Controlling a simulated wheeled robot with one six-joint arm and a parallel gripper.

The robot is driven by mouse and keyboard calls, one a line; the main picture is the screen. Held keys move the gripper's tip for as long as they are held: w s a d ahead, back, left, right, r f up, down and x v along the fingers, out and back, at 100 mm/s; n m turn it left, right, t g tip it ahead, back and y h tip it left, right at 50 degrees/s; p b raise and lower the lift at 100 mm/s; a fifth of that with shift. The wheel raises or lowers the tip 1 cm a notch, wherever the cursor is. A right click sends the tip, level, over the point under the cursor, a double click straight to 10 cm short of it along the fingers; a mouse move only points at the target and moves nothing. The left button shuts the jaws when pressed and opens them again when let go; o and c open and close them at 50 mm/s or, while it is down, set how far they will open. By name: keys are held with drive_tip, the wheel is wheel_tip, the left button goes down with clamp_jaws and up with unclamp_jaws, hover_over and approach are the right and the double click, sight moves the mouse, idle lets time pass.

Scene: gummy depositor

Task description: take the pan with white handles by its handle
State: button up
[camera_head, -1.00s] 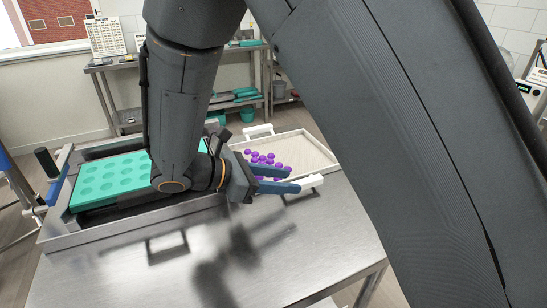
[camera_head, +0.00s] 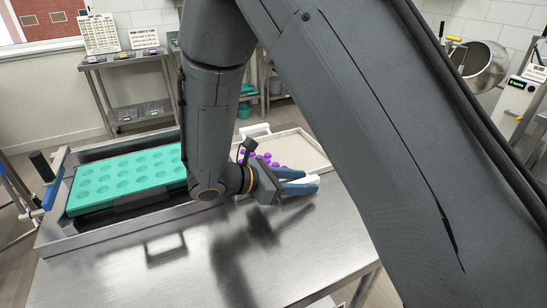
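The pan with white handles (camera_head: 298,146) is a shallow, pale tray on the steel table, with several purple gummies in its left part. Its far white handle (camera_head: 255,129) is clear. Its near white handle (camera_head: 313,180) sticks out over the table beside my gripper (camera_head: 305,182). My gripper's two blue fingers point right and are apart, with the white handle showing between and beyond their tips. I cannot tell whether they touch it. My arm and gripper hide the pan's left near corner.
A teal mould tray (camera_head: 128,171) with round hollows sits in a metal frame at the left of the table. The steel table top (camera_head: 180,285) is clear in front. A shelf rack (camera_head: 140,88) and a tilted round metal drum (camera_head: 484,62) stand behind.

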clamp_jaws()
drive_tip(key=shift+r, duration=0.1)
